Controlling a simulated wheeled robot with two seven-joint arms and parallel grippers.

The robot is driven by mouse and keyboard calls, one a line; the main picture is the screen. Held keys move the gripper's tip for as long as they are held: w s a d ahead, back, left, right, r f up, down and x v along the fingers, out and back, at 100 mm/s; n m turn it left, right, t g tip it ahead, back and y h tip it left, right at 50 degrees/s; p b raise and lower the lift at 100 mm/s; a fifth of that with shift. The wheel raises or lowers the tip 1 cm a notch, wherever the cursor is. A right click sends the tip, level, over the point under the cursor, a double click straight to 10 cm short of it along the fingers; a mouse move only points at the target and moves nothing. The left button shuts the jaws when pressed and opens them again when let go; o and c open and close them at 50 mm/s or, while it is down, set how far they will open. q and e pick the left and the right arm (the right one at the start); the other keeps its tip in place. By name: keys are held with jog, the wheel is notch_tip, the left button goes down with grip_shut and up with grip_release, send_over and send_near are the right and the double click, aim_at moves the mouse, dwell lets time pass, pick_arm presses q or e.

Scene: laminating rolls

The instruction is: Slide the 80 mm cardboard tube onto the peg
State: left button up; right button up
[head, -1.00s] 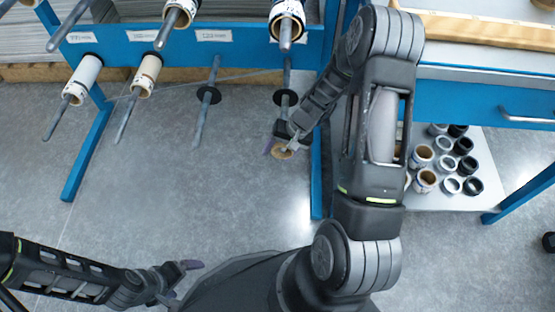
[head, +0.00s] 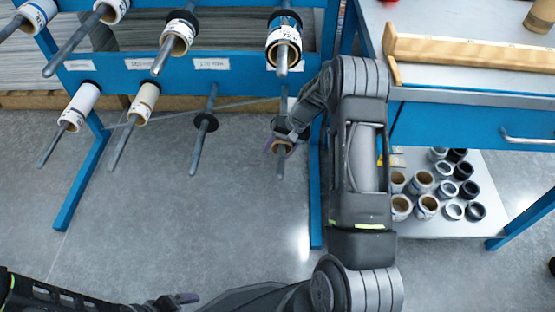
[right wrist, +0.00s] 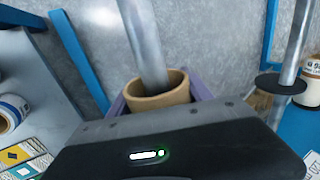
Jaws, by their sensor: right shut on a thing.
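The short brown cardboard tube (head: 283,146) is around the bare right-hand lower peg (head: 281,168), whose free end sticks out of the tube toward me. In the right wrist view the grey metal peg (right wrist: 145,40) passes through the open mouth of the tube (right wrist: 158,92). My right gripper (head: 279,141) is shut on the tube. My gripper and arm partly hide the peg's base and its black flange. My left gripper (head: 180,299) is at the bottom left edge, largely cut off, away from the rack.
To the left is another empty peg (head: 202,140) with a black flange. White (head: 79,104) and cream (head: 145,101) rolls sit on the pegs further left. A loaded upper roll (head: 284,35) hangs just above. A blue rack leg (head: 315,190) and a shelf of tubes stand to the right.

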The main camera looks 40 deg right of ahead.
jog(key=shift+w+d+b, duration=0.3)
jog(key=shift+w+d, duration=0.35)
jog(key=shift+w, duration=0.15)
jog(key=o, duration=1.4)
jog(key=p+v, duration=0.2)
jog(key=v, duration=0.5)
jog(key=shift+s+d+r+p, duration=0.1)
jog(key=shift+s+r+p, duration=0.1)
jog(key=shift+r+p, duration=0.15)
jog(key=shift+s, duration=0.1)
